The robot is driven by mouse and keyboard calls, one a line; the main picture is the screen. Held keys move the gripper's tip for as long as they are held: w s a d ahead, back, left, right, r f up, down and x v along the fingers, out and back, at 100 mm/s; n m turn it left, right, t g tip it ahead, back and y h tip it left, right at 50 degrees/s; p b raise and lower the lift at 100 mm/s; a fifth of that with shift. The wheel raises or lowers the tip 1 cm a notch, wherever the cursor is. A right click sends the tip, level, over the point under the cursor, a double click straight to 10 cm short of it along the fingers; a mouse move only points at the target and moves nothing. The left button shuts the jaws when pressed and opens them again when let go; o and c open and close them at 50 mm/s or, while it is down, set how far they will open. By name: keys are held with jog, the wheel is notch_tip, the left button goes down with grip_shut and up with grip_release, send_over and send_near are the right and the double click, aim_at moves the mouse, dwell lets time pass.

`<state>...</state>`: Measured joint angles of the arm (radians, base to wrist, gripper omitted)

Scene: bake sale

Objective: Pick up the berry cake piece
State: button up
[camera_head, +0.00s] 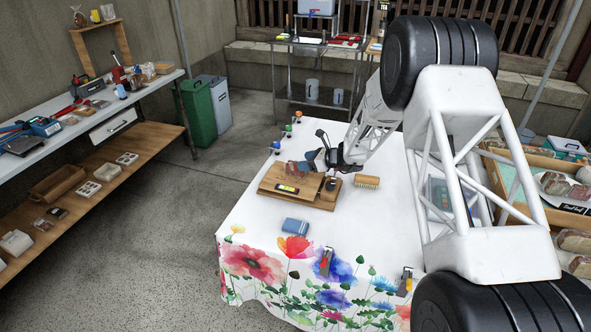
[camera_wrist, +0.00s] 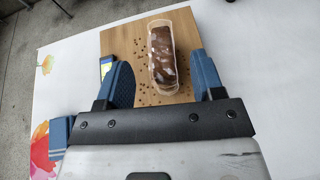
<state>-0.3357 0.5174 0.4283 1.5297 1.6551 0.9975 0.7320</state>
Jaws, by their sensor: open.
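A brown cake piece with pale streaks (camera_wrist: 162,58), likely the berry cake piece, lies in a clear tray on a wooden board (camera_wrist: 122,42) in the wrist view. Small brown crumbs are scattered around it. My gripper (camera_wrist: 164,72) is open, with one blue finger on each side of the cake's near part. I see gaps between the fingers and the tray; whether the fingers are down at its height I cannot tell. In the head view my gripper (camera_head: 315,162) is over the back of the board (camera_head: 312,200), and the cake is hard to make out there.
A small yellow-and-dark device (camera_head: 287,188) lies on the board. A crate of baked goods (camera_head: 532,160) stands at right.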

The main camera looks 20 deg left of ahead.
aim_at(295, 162)
jog(key=shift+a, duration=0.15)
jog(key=shift+x, duration=2.45)
jog(key=shift+f, duration=0.1)
jog(key=shift+c, duration=0.3)
jog(key=c, duration=0.7)
